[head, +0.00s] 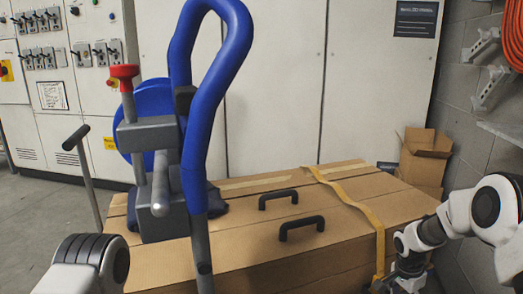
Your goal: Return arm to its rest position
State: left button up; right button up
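My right arm (470,215) comes in from the right edge and bends down beside the right end of a long cardboard box. Only the top part of my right gripper (408,270) shows at the bottom edge; its fingertips are out of the picture. At the lower left a rounded link of my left arm (90,262) shows. My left gripper is not in view.
The long box (345,255) has two black handles (300,225) and a yellow strap (350,205). Grey cabinets (275,90) line the back; a small open carton (425,155) is at right.

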jog(key=s+a+f+n+g+p, duration=0.1)
jog(key=s+a+f, duration=0.2)
jog(key=s+f, duration=0.3)
jog(key=s+a+f+n+g+y, duration=0.1)
jog(key=s+a+f+g, duration=0.2)
jog(key=s, duration=0.6)
jog(key=s+a+f+n+p, duration=0.1)
jog(key=s+a+f, duration=0.2)
jog(key=s+f, duration=0.35)
jog(key=s+a+r+n+t+y, duration=0.1)
jog(key=s+a+n, duration=0.15)
jog(key=s, duration=0.55)
jog(key=s+a+n, duration=0.2)
jog(key=s+n, duration=0.2)
jog(key=s, duration=0.4)
notch_tip(320, 180, up, 38)
jog(key=w+n+t+p, duration=0.2)
jog(key=n+p, duration=0.2)
jog(key=p, duration=3.4)
jog(key=shift+w+d+r+t, duration=0.2)
jog(key=shift+w+d+t, duration=0.05)
jog(key=shift+w+t, duration=0.15)
